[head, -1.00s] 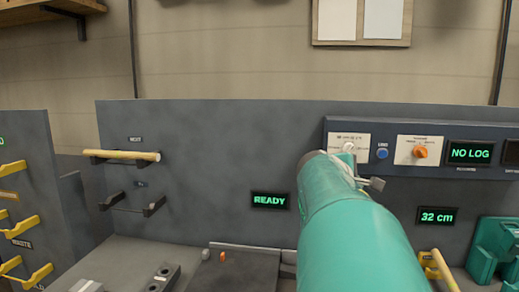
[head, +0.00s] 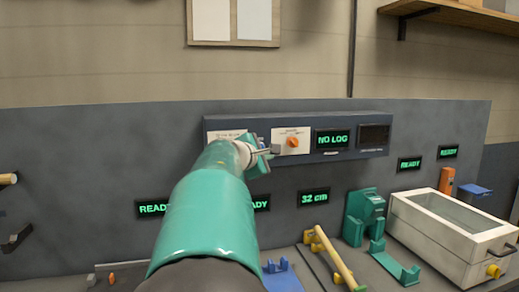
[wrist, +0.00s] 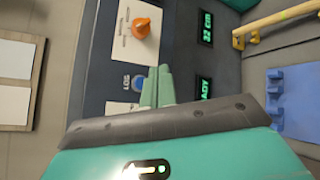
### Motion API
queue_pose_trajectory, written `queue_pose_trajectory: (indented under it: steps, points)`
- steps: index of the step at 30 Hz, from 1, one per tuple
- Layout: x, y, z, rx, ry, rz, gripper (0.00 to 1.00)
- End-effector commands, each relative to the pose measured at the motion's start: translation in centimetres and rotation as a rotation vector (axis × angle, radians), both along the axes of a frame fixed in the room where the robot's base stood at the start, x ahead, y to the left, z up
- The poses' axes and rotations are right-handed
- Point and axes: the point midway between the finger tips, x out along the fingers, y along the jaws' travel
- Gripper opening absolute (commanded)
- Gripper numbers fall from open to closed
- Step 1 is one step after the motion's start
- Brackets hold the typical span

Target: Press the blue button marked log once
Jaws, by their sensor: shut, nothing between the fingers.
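The blue button (wrist: 138,83) sits on the dark control panel beside its white label, which reads as LOG. It shows in the wrist view, just beyond my fingertips and partly covered by them. In the head view my arm hides it. My gripper (wrist: 158,78) is shut and empty, its two teal fingers together close to the button. I cannot tell whether the tips touch it. In the head view the gripper (head: 268,151) is in front of the panel (head: 357,153), left of the orange knob. The panel display (head: 332,139) reads NO LOG.
The orange knob (head: 292,142) is right beside my gripper on a white plate. Below stand a 32 cm display (head: 314,198), a teal machine (head: 362,215), a yellow wooden bar (head: 335,258) and a white box (head: 452,235).

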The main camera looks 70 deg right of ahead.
Motion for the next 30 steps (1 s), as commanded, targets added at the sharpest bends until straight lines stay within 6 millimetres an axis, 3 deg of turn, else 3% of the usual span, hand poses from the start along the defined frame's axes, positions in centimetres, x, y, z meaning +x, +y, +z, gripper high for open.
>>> queue_pose_trajectory:
  steps: [12,30]
  points:
    - [2.6,-4.5,0.0,0.000,0.000,-0.001,0.00]
    - [3.1,-5.1,0.0,0.000,-0.001,0.000,0.00]
